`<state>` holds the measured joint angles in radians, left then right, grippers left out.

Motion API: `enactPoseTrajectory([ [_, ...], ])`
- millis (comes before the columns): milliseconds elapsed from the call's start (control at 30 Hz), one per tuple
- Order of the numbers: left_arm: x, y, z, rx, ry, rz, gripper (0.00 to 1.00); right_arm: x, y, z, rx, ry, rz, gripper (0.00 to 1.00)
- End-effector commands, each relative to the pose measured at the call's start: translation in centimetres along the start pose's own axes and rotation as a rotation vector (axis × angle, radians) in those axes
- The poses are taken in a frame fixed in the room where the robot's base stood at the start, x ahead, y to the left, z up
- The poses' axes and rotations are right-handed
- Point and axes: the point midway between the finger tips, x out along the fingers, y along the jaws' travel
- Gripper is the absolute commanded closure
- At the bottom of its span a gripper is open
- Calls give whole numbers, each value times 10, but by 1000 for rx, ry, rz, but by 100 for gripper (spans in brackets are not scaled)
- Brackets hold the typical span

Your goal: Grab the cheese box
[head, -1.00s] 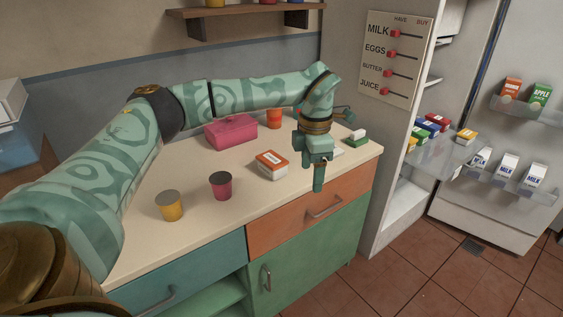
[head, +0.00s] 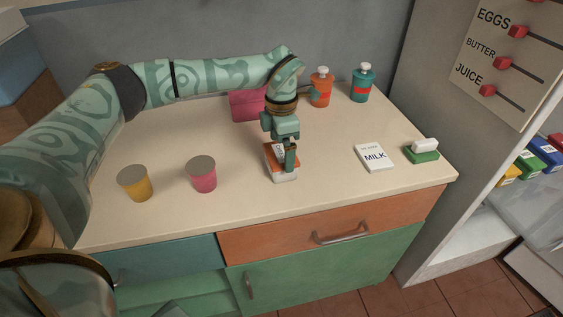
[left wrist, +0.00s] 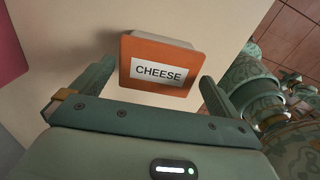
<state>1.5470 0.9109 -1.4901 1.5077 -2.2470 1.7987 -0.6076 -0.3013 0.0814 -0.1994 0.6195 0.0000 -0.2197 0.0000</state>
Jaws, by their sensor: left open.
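The cheese box (head: 285,174) lies on the counter, with an orange lid and a white body. In the left wrist view its orange top (left wrist: 158,65) carries a white label reading CHEESE. My left gripper (head: 290,160) is over the box in the head view and hides part of it. In the left wrist view the open left gripper (left wrist: 155,85) has one finger to each side of the box, with gaps visible. Whether the fingers are down at the box's height is hard to tell. My right gripper is not in view.
A pink box (head: 246,105) stands behind my left forearm. Yellow (head: 135,183) and pink (head: 202,175) cups stand left. Orange (head: 320,88) and teal (head: 362,84) bottles stand behind. The front counter strip is clear.

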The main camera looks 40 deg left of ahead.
Motion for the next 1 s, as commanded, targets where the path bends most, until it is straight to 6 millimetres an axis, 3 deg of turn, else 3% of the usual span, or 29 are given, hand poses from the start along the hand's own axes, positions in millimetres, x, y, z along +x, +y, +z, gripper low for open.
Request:
enactPoseTrajectory([
  [200,43,2,-1,-1,6,-4,0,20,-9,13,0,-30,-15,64],
  [467,46,2,-1,0,1,0,0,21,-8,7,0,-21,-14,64],
  [633,46,2,-1,0,1,0,42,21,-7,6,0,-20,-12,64],
  [1000,39,2,-1,-1,-1,1,43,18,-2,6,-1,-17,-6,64],
])
